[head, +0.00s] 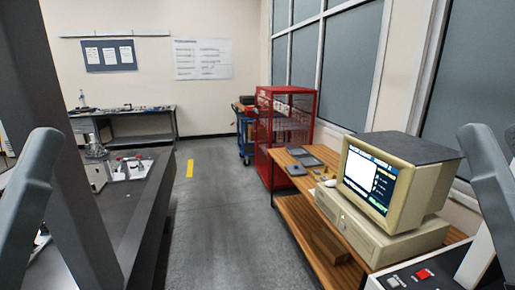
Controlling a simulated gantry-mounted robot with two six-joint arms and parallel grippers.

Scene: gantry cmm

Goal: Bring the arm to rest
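A grey link of my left arm (28,195) shows at the left edge. A grey link of my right arm (486,172) shows at the right edge. Both links stand steeply tilted, and the rest of each arm is cut off by the frame. Neither gripper can be seen, so what they hold is hidden.
A dark table (135,215) with a small fixture (130,167) stands at left. A wooden bench (290,205) at right holds a beige computer (395,185) and flat dark trays (298,159). A red cage (284,125) stands behind it. The grey floor between is clear.

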